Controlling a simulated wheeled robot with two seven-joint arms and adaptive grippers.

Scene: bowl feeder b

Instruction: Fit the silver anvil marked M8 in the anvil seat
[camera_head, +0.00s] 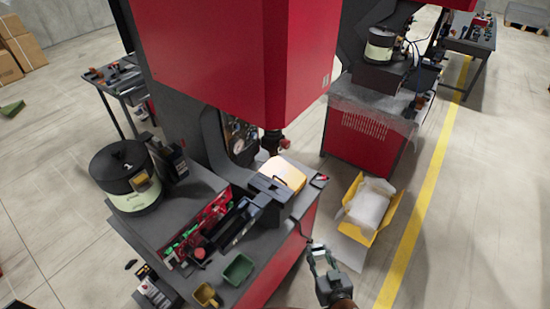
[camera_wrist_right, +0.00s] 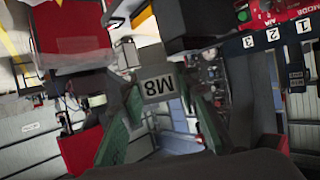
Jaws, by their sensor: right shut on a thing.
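The silver anvil (camera_wrist_right: 157,87) is held between the green fingers of my right gripper (camera_wrist_right: 160,112) in the right wrist view. Its M8 mark faces the camera and reads upside down. In the head view my right gripper (camera_head: 320,258) is to the right of the red machine's bench, over the floor near the bench's front corner. The anvil is small there, at the fingertips. A black block (camera_head: 268,198) stands on the bench below the machine's ram (camera_head: 272,140). I cannot clearly pick out the anvil seat. My left gripper is not in view.
The red press housing (camera_head: 230,60) overhangs the bench. A black bowl feeder (camera_head: 125,175) stands at the left, with a green bin (camera_head: 238,269) and a yellow bin (camera_head: 206,295) in front. A yellow carton (camera_head: 380,225) with a white bag lies on the floor to the right.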

